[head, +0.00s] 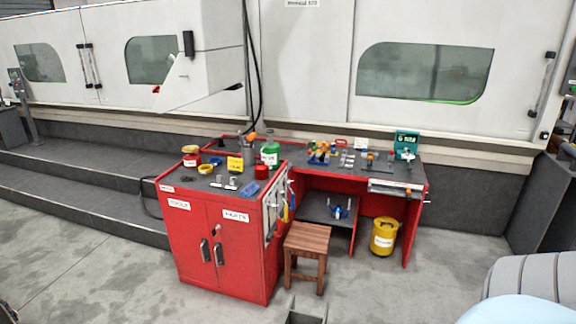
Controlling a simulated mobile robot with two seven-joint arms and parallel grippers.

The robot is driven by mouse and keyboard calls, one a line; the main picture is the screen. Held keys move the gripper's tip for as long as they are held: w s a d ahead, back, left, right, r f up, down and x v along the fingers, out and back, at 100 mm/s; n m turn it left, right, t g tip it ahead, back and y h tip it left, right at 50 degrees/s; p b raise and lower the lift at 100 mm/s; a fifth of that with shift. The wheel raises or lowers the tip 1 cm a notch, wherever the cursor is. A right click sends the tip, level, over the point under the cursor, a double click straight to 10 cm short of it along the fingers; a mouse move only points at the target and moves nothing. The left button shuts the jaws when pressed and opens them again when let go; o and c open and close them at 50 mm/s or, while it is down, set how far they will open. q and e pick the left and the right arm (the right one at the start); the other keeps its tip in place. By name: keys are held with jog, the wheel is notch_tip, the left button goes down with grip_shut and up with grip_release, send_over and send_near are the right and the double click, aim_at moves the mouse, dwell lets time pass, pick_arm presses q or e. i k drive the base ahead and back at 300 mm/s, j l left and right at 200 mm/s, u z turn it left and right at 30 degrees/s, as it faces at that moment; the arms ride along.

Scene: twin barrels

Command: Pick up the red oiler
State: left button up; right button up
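A small red container (191,160) with a yellow top and a white label stands at the back left of the red cabinet's top. A plain red cup-like item (262,172) stands near the cabinet's right edge. Both are too small for me to tell which, if either, is the red oiler. The red cabinet (185,235) has two labelled doors, both shut. Neither of my grippers shows in the head view.
A workbench (385,170) with tools adjoins on the right. A wooden stool (306,240) stands in front and a yellow drum (384,236) underneath. Floor at front left is clear.

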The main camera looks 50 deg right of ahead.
aim_at(261, 170)
jog(key=i+z, duration=0.25)
jog(key=i, duration=0.5)
jog(key=i+z, duration=0.25)
jog(key=i, duration=0.55)
